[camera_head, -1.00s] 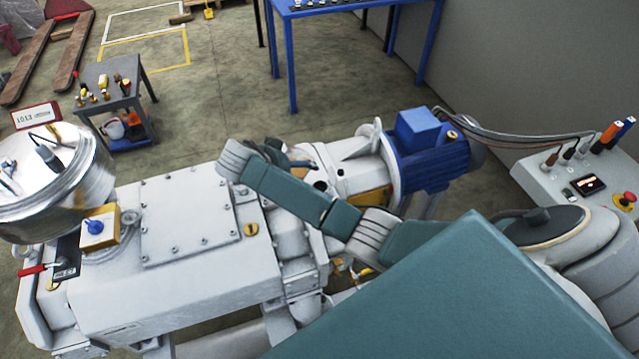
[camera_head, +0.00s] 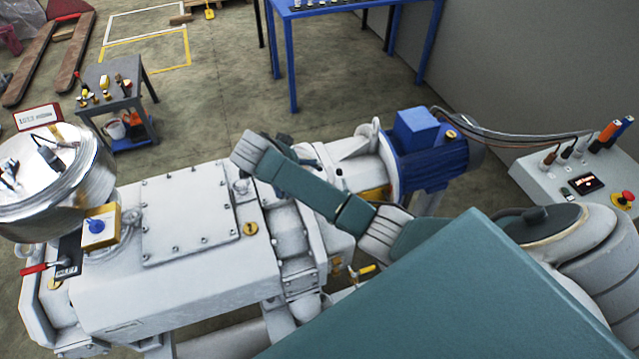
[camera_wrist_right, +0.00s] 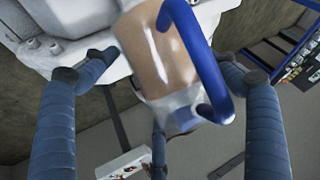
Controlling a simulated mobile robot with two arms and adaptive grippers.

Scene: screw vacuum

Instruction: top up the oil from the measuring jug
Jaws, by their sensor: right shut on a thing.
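The measuring jug (camera_wrist_right: 158,60) shows in the right wrist view, clear-walled with brownish oil inside and a blue handle (camera_wrist_right: 215,60). My right gripper (camera_wrist_right: 160,78) has its blue-grey fingers around the jug and is shut on it. The jug is over or beside the pale vacuum pump (camera_wrist_right: 60,25); I cannot tell how far it is tilted. In the head view my right arm reaches across the pump (camera_head: 185,215); its wrist hides the jug and most of the gripper. The oil filling opening cannot be made out. My left gripper is not in view.
A shiny round metal vessel (camera_head: 60,185) stands at the pump's left end. A blue motor (camera_head: 430,150) is at its right end. A control panel (camera_head: 580,175) with a red button is at the right. A small tool table (camera_head: 110,105) stands behind on open floor.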

